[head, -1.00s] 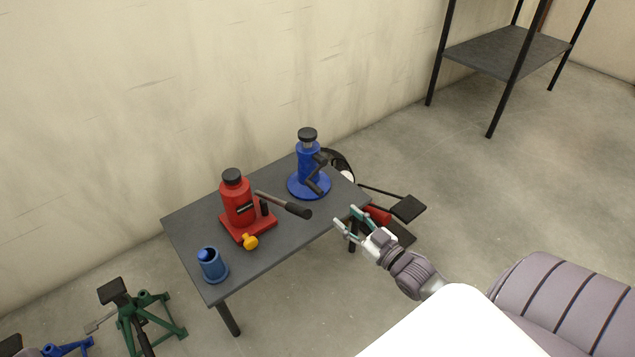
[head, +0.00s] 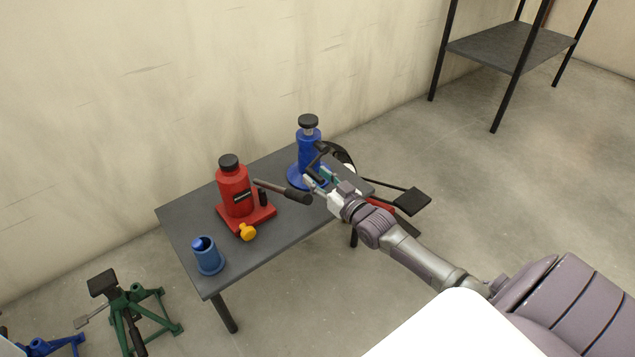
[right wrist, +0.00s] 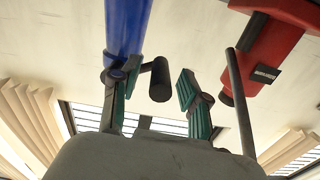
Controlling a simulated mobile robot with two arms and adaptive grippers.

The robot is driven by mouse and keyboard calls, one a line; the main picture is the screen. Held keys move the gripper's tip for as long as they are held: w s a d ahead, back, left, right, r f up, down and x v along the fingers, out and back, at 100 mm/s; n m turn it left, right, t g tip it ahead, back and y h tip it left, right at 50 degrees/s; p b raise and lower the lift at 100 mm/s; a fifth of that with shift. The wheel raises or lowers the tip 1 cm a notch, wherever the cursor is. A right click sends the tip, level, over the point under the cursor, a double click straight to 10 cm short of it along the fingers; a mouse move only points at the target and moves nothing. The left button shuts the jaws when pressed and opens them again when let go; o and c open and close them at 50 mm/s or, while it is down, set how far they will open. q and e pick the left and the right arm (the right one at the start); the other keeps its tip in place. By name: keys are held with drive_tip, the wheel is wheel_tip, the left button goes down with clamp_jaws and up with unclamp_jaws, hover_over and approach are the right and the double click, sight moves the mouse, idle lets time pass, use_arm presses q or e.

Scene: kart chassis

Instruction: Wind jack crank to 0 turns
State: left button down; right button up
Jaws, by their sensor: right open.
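The blue screw jack (head: 308,149) with a black top stands on the dark table, and its dark crank (head: 319,157) sticks out on the near right side. My right gripper (head: 316,177) is open at the jack's right front, close to the crank. In the right wrist view, the dark crank handle (right wrist: 159,80) shows between the two open green-padded fingers (right wrist: 158,88), with the blue jack body (right wrist: 126,30) behind the left finger. I cannot tell whether a finger touches the handle. My left gripper is not in view.
A red bottle jack (head: 234,192) with a handle (head: 285,190) reaching toward my right gripper stands on the table (head: 262,250). A yellow knob (head: 247,232) and a blue cup-like part (head: 208,256) are nearer. A green stand (head: 130,312) is on the floor; a shelf (head: 510,48) stands back right.

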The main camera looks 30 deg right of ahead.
drive_tip(key=shift+w, duration=0.2)
clamp_jaws()
idle(0.6)
